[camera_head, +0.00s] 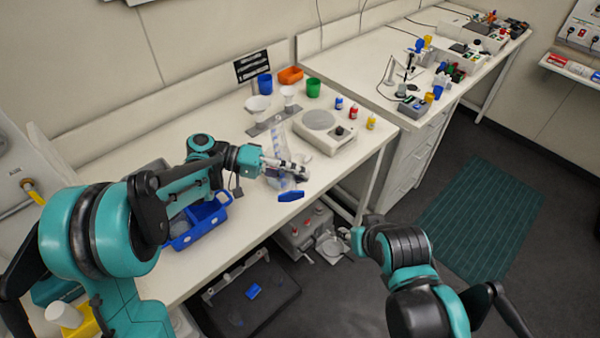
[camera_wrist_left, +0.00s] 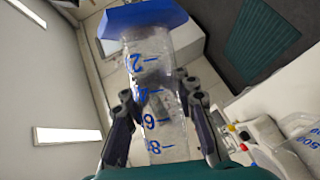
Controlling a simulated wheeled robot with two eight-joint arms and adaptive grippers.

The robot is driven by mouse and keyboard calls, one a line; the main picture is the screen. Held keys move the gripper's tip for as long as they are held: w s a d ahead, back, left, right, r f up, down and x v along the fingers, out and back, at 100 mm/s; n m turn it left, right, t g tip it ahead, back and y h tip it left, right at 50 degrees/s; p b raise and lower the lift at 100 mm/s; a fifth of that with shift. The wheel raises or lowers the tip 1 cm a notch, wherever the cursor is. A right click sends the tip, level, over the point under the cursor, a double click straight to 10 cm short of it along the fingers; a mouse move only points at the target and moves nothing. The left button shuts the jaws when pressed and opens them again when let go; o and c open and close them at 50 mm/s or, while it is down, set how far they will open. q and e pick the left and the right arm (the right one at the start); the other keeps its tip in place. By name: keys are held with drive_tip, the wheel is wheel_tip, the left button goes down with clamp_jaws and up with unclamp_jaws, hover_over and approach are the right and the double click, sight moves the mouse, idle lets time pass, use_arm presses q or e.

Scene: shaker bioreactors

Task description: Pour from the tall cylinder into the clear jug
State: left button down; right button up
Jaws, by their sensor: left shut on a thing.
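The tall cylinder is clear with blue graduations (camera_wrist_left: 152,120) and a blue six-sided base (camera_head: 291,195). My left gripper (camera_head: 288,168) is shut around its clear body. In the head view the base hangs near the bench's front edge, below the fingers. In the left wrist view the base (camera_wrist_left: 150,17) is at the top and the fingers (camera_wrist_left: 160,95) lie on both sides of the body. A clear vessel marked 500, likely the jug (camera_wrist_left: 303,143), is cut off at the right edge there. I cannot separate the jug from the cylinder in the head view. My right gripper is not visible.
A round-topped device (camera_head: 319,121) stands right of the cylinder. Behind are a funnel stand (camera_head: 268,124), a blue cup (camera_head: 265,84), an orange tray (camera_head: 291,75) and a green cup (camera_head: 313,88). Small bottles (camera_head: 354,112) stand further right. A blue basket (camera_head: 190,238) sits below my left arm.

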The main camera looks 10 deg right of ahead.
use_arm(q)
drive_tip(key=shift+r, duration=0.1)
drive_tip(key=w+a+f+m+t+y+b, duration=0.1)
drive_tip(key=w+f+m+t+b, duration=0.4)
drive_tip(key=w+f+m+t, duration=0.2)
drive_tip(key=shift+w+f+m+y+b, duration=0.4)
drive_tip(key=shift+w+f+m, duration=0.8)
drive_tip(key=shift+m, duration=0.3)
idle(1.5)
idle(0.5)
